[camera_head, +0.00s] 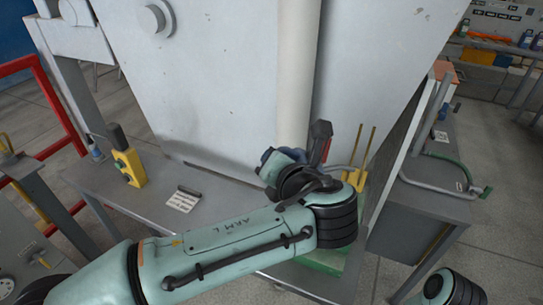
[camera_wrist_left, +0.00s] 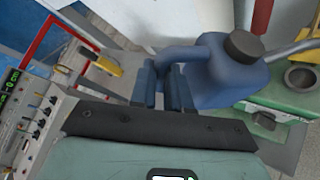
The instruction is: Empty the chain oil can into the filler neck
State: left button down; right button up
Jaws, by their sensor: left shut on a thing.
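The blue oil can (camera_wrist_left: 228,75) with a dark round cap (camera_wrist_left: 243,45) shows in the left wrist view. My left gripper (camera_wrist_left: 165,82) is shut on the can's handle (camera_wrist_left: 182,55). In the head view only a small blue part of the can (camera_head: 293,154) shows behind my left wrist, in front of the pale panel. A dark round opening (camera_wrist_left: 300,77), which looks like the filler neck, sits on a green unit (camera_wrist_left: 280,103) just right of the can in the wrist view. My arm hides that opening in the head view. I cannot see the can's outlet clearly. My right gripper is out of view.
The grey table (camera_head: 140,192) carries a yellow tool (camera_head: 128,165) and a label card (camera_head: 184,199) at left. Yellow prongs (camera_head: 362,150) and a dark-and-red handle (camera_head: 320,142) stand near the left wrist. A green-ended hose (camera_head: 450,170) lies on the right bench.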

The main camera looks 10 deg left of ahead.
pick_arm(q)
jog(key=shift+w+d+r+m+p, duration=0.25)
jog(key=shift+d+r+m+p, duration=0.25)
jog(key=shift+r+p, duration=0.5)
jog(key=shift+w+d+r+m+y, duration=0.25)
jog(key=shift+d+m+y, duration=0.05)
jog(key=shift+d+y, duration=0.2)
jog(key=shift+w+d+r+m+y, duration=0.2)
jog(key=shift+d+m+y, duration=0.1)
jog(key=shift+d+y, duration=0.15)
jog(key=shift+s+d+r+m, duration=0.15)
jog(key=shift+d+r+m, duration=0.25)
jog(key=shift+d+r, duration=0.1)
jog(key=shift+w+d+r+y, duration=0.1)
jog(key=shift+w+r+y, duration=0.15)
jog(key=shift+y, duration=0.1)
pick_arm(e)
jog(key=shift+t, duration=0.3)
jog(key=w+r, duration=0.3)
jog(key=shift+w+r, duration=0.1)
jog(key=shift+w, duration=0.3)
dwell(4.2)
